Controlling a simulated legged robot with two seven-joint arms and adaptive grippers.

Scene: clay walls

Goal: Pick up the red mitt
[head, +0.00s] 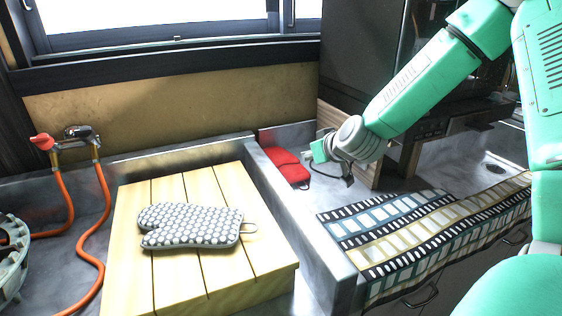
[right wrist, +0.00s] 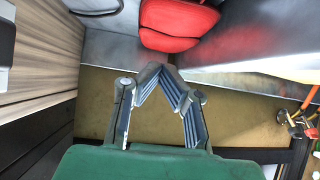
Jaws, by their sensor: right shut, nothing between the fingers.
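The red mitt (head: 287,166) lies on the grey counter in the back corner, beside the low grey wall, in the head view. It also shows at the top of the right wrist view (right wrist: 176,22), cut off by the frame edge. My right gripper (head: 347,180) is to the right of the mitt in the head view. In the right wrist view its fingertips (right wrist: 160,70) meet with nothing between them, and the mitt lies beyond them. No contact with the mitt shows. My left gripper is not in view.
A grey polka-dot mitt (head: 192,226) lies on a slatted wooden board (head: 225,285). A low grey wall (head: 300,220) separates it from the right counter. A patterned cloth (head: 420,235) covers the front right. A wooden-sided cabinet stands behind my right gripper. Orange hoses (head: 103,190) are at left.

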